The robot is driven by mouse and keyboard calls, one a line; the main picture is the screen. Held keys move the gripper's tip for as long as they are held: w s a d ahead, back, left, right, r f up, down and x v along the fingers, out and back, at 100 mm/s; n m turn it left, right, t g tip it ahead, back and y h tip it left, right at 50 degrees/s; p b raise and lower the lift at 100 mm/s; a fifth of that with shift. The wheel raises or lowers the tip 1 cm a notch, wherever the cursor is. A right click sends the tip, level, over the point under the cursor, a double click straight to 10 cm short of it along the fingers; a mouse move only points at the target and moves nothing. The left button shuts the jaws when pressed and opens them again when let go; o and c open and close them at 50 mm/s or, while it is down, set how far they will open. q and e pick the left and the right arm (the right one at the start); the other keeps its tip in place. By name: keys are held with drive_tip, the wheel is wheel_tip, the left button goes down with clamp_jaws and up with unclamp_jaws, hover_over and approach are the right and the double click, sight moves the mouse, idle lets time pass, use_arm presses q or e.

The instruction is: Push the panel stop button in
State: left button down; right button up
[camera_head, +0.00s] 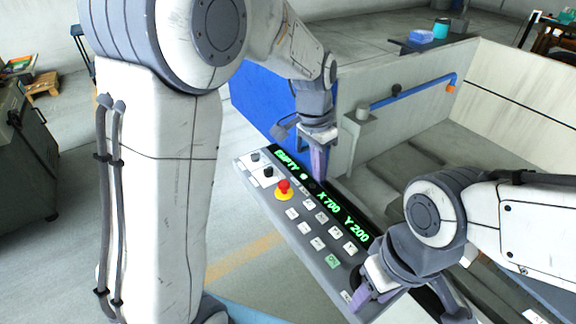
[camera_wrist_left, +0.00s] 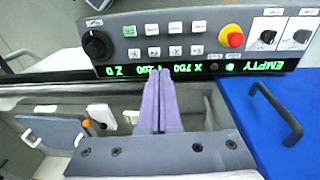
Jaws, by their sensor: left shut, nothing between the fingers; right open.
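The panel stop button (camera_head: 284,186) is a red mushroom knob on a yellow base, near the upper left of the grey control panel (camera_head: 300,228). In the left wrist view the red button (camera_wrist_left: 235,38) stands to the upper right of my fingers. My left gripper (camera_head: 318,174) is shut and empty, its purple fingers near the panel's display edge, right of the button and apart from it. The left wrist view shows its fingers (camera_wrist_left: 160,80) side by side below the display. My right gripper (camera_head: 362,296) is open near the panel's lower right end, partly hidden by its own arm.
Several white keys, a green key (camera_head: 332,261) and black switches (camera_head: 268,171) sit around the button. A green-lit display (camera_head: 329,203) runs along the panel.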

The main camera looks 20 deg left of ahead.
use_arm(q)
drive_tip(key=w+a+f, duration=0.2)
drive_tip(key=w+a, duration=0.7)
hover_over(283, 183)
drive_tip(key=a, duration=0.2)
wheel_tip(283, 183, down, 2)
drive_tip(key=shift+s+f+p, duration=0.15)
drive_tip(key=shift+s+p, duration=0.15)
drive_tip(key=shift+s, duration=0.15)
drive_tip(key=f+p, duration=0.1)
drive_tip(key=f, duration=0.3)
drive_tip(key=d+f+p, duration=0.1)
drive_tip(key=f, duration=0.4)
drive_tip(key=f+p, duration=0.1)
drive_tip(key=f, duration=0.4)
drive_tip(key=shift+w+d, duration=0.35)
drive_tip(key=shift+w, duration=0.05)
drive_tip(key=shift+t, duration=0.3)
